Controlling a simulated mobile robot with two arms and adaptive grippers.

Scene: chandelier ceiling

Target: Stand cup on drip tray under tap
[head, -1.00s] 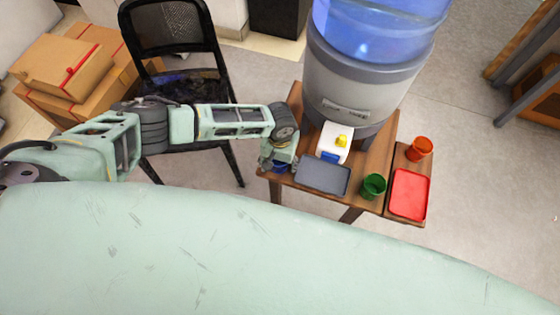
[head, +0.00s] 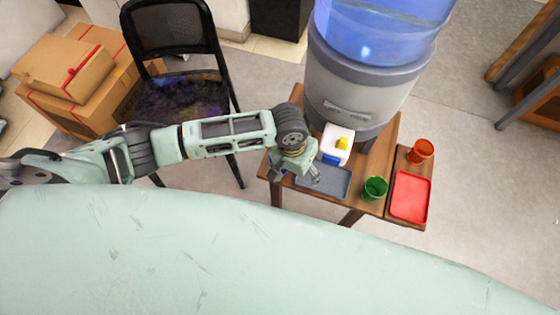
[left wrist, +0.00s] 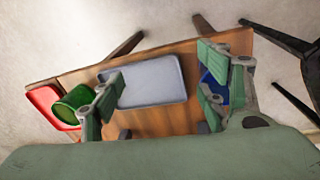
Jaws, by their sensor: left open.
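My left gripper (head: 296,176) is open and empty above the left part of the grey drip tray (head: 332,183). In the left wrist view, the tray (left wrist: 150,82) shows between the two spread fingers of the gripper (left wrist: 158,82). A blue cup (left wrist: 210,86) stands behind the right finger there, partly covered; the gripper mostly hides it in the head view. A green cup (head: 375,189) stands upright right of the tray. An orange-red cup (head: 420,150) stands farther right. The tap (head: 336,143), white with a yellow part, juts out above the tray. My right gripper is not visible.
The water dispenser (head: 360,85) rises behind the tray on a small wooden table (head: 382,160). A red tray (head: 411,197) lies on the table's right part. A black chair (head: 170,35) stands left, near my arm, with cardboard boxes (head: 65,70) beyond it.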

